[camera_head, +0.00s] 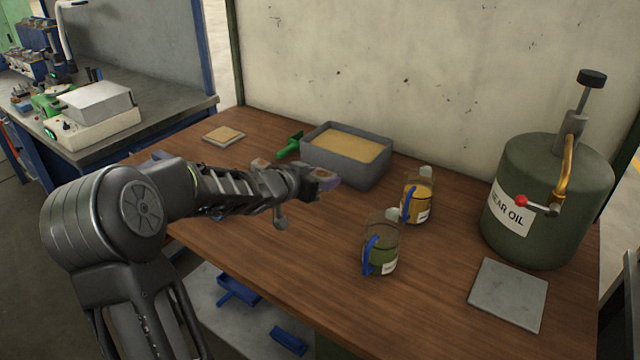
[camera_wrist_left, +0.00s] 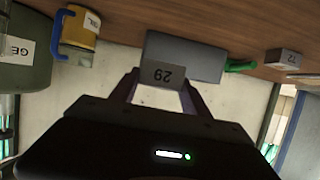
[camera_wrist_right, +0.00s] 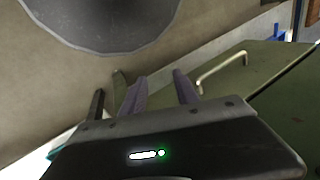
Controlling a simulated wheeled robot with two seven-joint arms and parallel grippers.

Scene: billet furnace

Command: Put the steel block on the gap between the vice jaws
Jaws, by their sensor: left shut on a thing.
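My left gripper (camera_head: 322,180) reaches in over the table, close in front of the grey sand bin. In the left wrist view its fingers (camera_wrist_left: 160,88) are shut on a small grey steel block (camera_wrist_left: 162,73) with a number on its face, upside down in that view. A second small numbered block (camera_wrist_left: 283,57) stands on the table there. I cannot make out the vice jaws; my left arm covers part of the table's left side in the head view. My right gripper (camera_wrist_right: 160,88) is open and empty in the right wrist view, and out of the head view.
The grey bin (camera_head: 343,177) holds sand, with a green-handled tool (camera_head: 289,146) beside it. Two oil jugs (camera_head: 417,198) (camera_head: 384,250), a gear oil can (camera_head: 545,205) and a grey plate (camera_head: 508,294) occupy the right side. The front middle of the table is clear.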

